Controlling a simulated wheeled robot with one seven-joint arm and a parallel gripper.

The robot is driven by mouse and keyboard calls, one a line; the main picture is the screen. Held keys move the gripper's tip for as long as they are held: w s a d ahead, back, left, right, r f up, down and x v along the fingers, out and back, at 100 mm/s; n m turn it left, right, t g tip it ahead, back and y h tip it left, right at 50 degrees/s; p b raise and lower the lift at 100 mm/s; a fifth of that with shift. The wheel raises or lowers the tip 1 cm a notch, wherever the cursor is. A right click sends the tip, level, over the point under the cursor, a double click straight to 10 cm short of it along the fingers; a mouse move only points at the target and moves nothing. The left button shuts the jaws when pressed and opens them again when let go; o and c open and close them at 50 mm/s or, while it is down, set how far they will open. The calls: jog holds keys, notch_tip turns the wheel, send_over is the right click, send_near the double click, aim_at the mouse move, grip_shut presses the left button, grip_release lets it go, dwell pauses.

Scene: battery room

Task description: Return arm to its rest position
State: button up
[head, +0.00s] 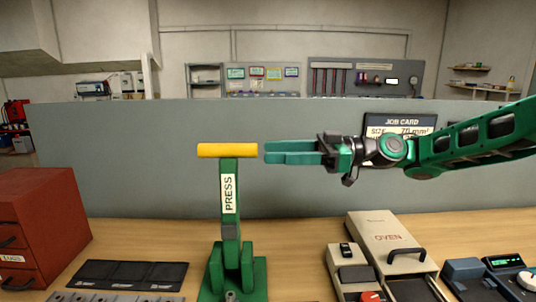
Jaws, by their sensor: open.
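My gripper (268,152) is at the middle of the head view, at the end of my green arm, which reaches in from the right. Its green fingers point left. The fingertips are close to the right end of a yellow bar handle (228,150) on top of the green press (230,230). In this view I cannot tell whether they touch. The fingers look edge-on, with nothing seen held between them. The press lever stands upright and bears a "PRESS" label.
A red drawer cabinet (40,225) stands left, with dark mats (130,275) beside it. An oven (390,240) and a teal device (500,275) stand right. A grey panel (130,150) rises behind, with a job card (385,125) partly hidden by my arm.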

jog(key=d+f+m+t+h, duration=0.2)
jog(key=d+f+m+h, duration=0.15)
jog(key=f, duration=0.45)
jog(key=d+f+m+t+h, duration=0.1)
jog(key=d+f+m+h, duration=0.25)
jog(key=f, duration=0.35)
jog(key=s+d+f+m+h, duration=0.2)
jog(key=d, duration=0.3)
jog(key=s+d+f+m+h, duration=0.2)
jog(key=d+h, duration=0.1)
jog(key=d, duration=0.3)
jog(key=s+d+f+m+h, duration=0.2)
jog(key=d, duration=0.3)
jog(key=shift+s+d+f+m+t, duration=0.2)
jog(key=shift+d+f+m+t, duration=0.1)
jog(key=shift+f+t, duration=0.1)
jog(key=s+d+f+m+g+h, duration=0.1)
jog(key=s+d+m, duration=0.5)
jog(key=s, duration=0.6)
jog(key=s+d+f+m+g+h, duration=0.1)
jog(key=s+d+m+g+h, duration=0.1)
jog(key=s+d+m, duration=0.4)
jog(key=s+d, duration=0.4)
jog(key=s, duration=0.2)
jog(key=shift+d+h, duration=0.3)
jog(key=shift+h, duration=0.1)
